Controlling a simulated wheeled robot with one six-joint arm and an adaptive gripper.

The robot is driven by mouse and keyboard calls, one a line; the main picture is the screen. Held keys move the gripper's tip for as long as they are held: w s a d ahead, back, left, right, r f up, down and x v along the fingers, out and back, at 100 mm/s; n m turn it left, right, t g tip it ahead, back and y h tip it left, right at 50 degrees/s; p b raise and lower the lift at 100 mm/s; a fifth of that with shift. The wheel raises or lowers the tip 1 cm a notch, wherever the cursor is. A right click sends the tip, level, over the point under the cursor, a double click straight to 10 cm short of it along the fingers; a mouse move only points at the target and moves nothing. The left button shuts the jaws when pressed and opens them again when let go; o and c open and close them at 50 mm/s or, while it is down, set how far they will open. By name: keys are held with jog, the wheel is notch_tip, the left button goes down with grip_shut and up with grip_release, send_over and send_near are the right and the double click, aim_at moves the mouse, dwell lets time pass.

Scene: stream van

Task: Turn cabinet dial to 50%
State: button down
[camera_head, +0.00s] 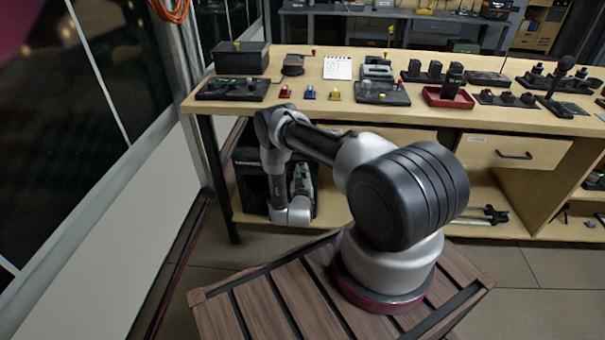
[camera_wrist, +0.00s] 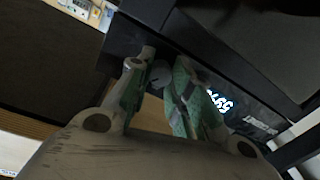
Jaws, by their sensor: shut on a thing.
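The black cabinet (camera_head: 248,172) stands on the shelf under the left end of the workbench, partly hidden by my arm. In the wrist view its dark front (camera_wrist: 240,75) is seen close up and tilted. A small round grey dial (camera_wrist: 161,74) sits between the fingertips of my gripper (camera_wrist: 160,72), which is shut on it with one finger on either side. The dial's pointer or marks cannot be made out. A lit white display (camera_wrist: 217,100) to the right of the fingers shows slanted characters, seemingly starting with 59; the rest is partly hidden by the right finger.
The workbench (camera_head: 440,120) above carries a black box (camera_head: 241,58), switch panels, a red tray (camera_head: 448,97) and a notepad (camera_head: 337,68). A drawer (camera_head: 513,152) is to the right. The glass wall (camera_head: 90,75) is close on the left. Floor (camera_head: 540,265) at right is clear.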

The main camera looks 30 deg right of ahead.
jog(key=shift+n, duration=2.1)
jog(key=c, duration=1.3)
grip_release()
jog(key=shift+o, duration=0.2)
jog(key=v, duration=1.2)
jog(key=shift+r, duration=0.15)
